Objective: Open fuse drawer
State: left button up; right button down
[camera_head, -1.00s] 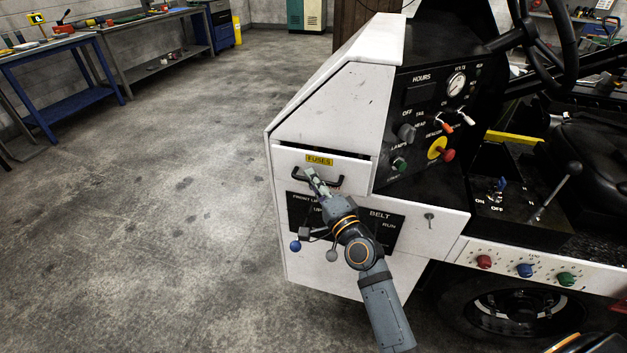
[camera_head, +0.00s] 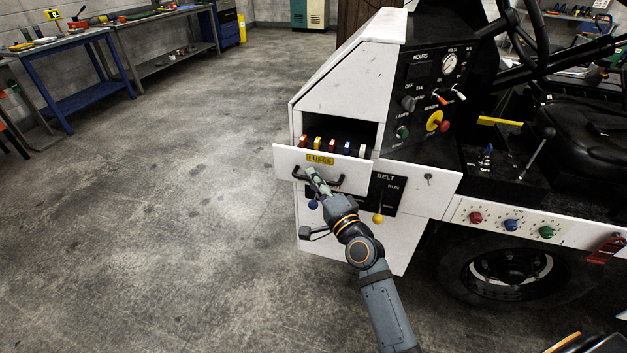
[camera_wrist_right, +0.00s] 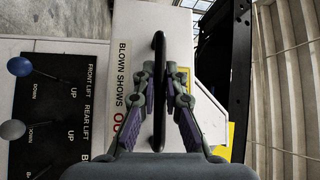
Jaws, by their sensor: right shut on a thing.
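The fuse drawer (camera_head: 353,178) is a white drawer in the loader's console, with a yellow FUSES label (camera_head: 320,160) on its front. It stands pulled out, and several coloured fuses (camera_head: 332,145) show inside it. Its black bar handle (camera_head: 299,173) also shows upright in the right wrist view (camera_wrist_right: 159,80). My right gripper (camera_head: 311,173) is at the handle, with its two fingers (camera_wrist_right: 161,88) on either side of the bar, shut on it. My left gripper is not in view.
A black panel with lift and belt levers (camera_head: 385,197) lies below the drawer. The dash with gauge and knobs (camera_head: 437,122) is to the right. Open concrete floor (camera_head: 190,200) lies to the left, with workbenches (camera_head: 75,45) beyond.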

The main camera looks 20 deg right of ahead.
jog(key=c, duration=1.4)
grip_release()
jog(key=shift+w, duration=0.1)
jog(key=shift+s+d+f, duration=0.1)
jog(key=shift+s, duration=0.1)
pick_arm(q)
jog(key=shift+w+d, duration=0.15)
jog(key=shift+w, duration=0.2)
pick_arm(e)
jog(key=v, duration=1.1)
jog(key=shift+s, duration=0.3)
jog(key=shift+f, duration=0.1)
